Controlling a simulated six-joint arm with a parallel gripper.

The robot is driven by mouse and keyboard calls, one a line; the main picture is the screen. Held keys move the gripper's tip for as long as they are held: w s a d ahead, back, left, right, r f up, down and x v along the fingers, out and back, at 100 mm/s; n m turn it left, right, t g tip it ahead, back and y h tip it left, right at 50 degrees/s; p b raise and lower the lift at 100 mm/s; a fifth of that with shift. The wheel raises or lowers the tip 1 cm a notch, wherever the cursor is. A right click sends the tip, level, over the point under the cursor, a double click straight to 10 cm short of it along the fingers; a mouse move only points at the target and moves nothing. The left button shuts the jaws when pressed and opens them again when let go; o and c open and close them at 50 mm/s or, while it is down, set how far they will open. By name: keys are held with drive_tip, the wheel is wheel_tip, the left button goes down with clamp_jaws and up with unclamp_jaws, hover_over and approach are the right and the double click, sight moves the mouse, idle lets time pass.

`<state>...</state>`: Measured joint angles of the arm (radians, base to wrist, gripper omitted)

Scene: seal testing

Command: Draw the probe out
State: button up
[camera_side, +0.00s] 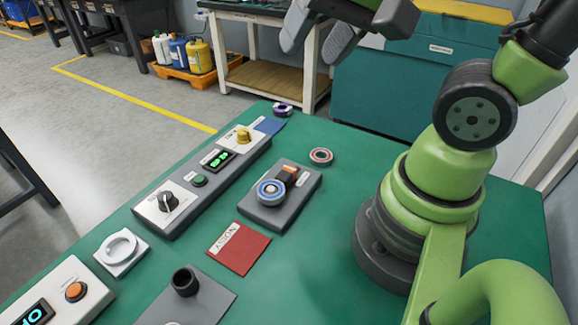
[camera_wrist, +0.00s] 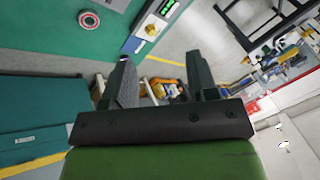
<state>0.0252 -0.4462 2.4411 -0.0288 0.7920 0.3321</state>
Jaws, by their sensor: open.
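My gripper (camera_side: 318,36) is at the top of the side view, high above the far part of the bench, its fingers apart and empty. In the wrist view its two dark fingers (camera_wrist: 160,75) also stand apart with nothing between them. A grey block (camera_side: 297,211) on the green bench carries a blue-rimmed ring (camera_side: 271,192) and a small dark and orange part (camera_side: 289,173) beside it. This part may be the probe, but I cannot tell for sure. My gripper is well away from the block and touches nothing.
A long grey control box (camera_side: 211,188) with knobs stands left of the block. A loose reddish ring (camera_side: 321,156), a red card (camera_side: 240,250), a white ring fixture (camera_side: 120,250) and a black cup (camera_side: 185,282) are on the bench. The air around my gripper looks clear.

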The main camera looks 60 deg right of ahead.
drive_tip(key=w+d+f+m+g+h, duration=0.1)
drive_tip(key=w+d+f+m+g, duration=0.15)
drive_tip(key=w+f+m, duration=0.4)
drive_tip(key=m+g, duration=0.3)
hover_over(290, 168)
wheel_tip(290, 168, down, 9)
drive_tip(key=shift+f+m, duration=0.35)
drive_tip(key=shift+f, duration=0.25)
wheel_tip(290, 168, down, 9)
drive_tip(key=shift+f, duration=0.15)
